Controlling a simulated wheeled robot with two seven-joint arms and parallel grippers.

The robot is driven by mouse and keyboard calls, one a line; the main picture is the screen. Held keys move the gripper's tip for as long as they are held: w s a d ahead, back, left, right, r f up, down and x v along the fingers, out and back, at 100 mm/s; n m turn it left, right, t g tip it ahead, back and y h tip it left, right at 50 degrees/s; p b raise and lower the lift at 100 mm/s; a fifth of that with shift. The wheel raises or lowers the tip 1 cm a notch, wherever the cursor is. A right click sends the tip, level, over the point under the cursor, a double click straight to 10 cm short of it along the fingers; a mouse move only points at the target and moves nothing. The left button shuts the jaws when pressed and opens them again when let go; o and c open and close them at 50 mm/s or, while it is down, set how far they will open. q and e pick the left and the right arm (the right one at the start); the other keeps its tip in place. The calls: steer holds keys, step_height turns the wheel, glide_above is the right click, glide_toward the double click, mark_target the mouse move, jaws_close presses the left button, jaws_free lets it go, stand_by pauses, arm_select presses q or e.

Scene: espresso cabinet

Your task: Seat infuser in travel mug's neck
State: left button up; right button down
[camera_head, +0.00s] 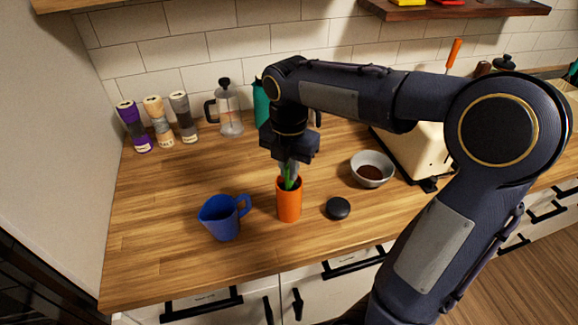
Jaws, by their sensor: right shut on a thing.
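The travel mug is an orange upright cylinder (289,205) standing on the wooden counter. My right gripper (290,168) is above its mouth, pointing down, and is shut on the infuser, a small green piece (289,182). The infuser's lower end overlaps the mug's rim in the picture. I cannot tell how far it reaches into the neck, as the gripper and rim hide part of it. My left gripper is not in view.
A blue pitcher (223,217) stands close left of the mug and a black round lid (338,208) lies to its right. A bowl of dark grounds (372,169) and a cream toaster (418,150) are farther right. A French press (229,110) stands behind. The front-left counter is clear.

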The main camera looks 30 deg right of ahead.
steer(key=c, duration=1.4)
jaws_free()
steer(key=shift+r, duration=0.1)
steer(key=shift+a, duration=0.1)
